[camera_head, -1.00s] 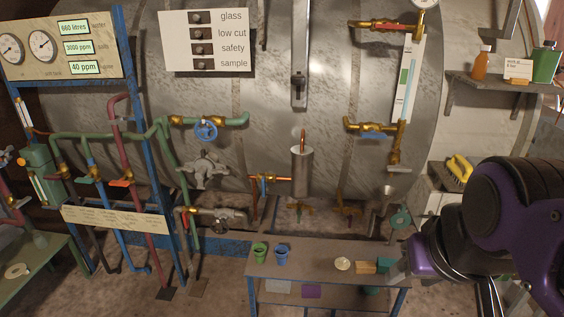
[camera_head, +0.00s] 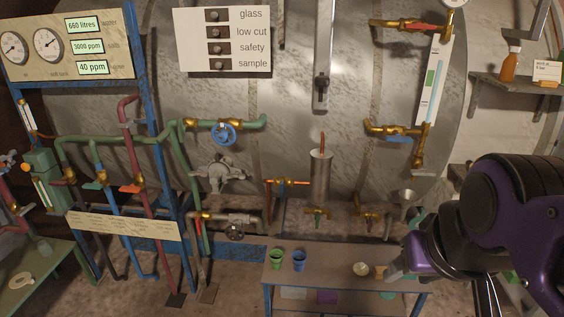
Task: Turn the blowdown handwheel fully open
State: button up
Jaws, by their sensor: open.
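Two handwheels show on the pipework in front of the big steel drum. A blue handwheel (camera_head: 223,132) sits on the upper green pipe with brass fittings. A small dark handwheel (camera_head: 235,232) sits on the low grey pipe near the floor. No readable label tells which one is the blowdown wheel. My gripper (camera_head: 396,270) is at the lower right, by the right end of the low bench, far to the right of both wheels. It is open and seems empty; its fingertips are small and partly hidden by my arm.
A low bench (camera_head: 335,258) with a green cup (camera_head: 277,259) and a blue cup (camera_head: 299,260) stands right of the dark wheel. A blue-framed pipe rack with a gauge panel (camera_head: 70,45) stands at the left. A grey valve body (camera_head: 220,175) lies between the wheels. Bare floor shows below.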

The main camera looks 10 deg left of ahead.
aim_at(234, 234)
jog(key=i+j, duration=0.1)
jog(key=j, duration=0.3)
jog(key=i+j, duration=0.1)
jog(key=j, duration=0.35)
jog(key=i+j, duration=0.15)
jog(key=j, duration=0.25)
jog(key=i+j, duration=0.1)
jog(key=j, duration=0.35)
jog(key=i+j, duration=0.1)
jog(key=j, duration=0.3)
jog(key=i+j, duration=0.1)
jog(key=j, duration=0.3)
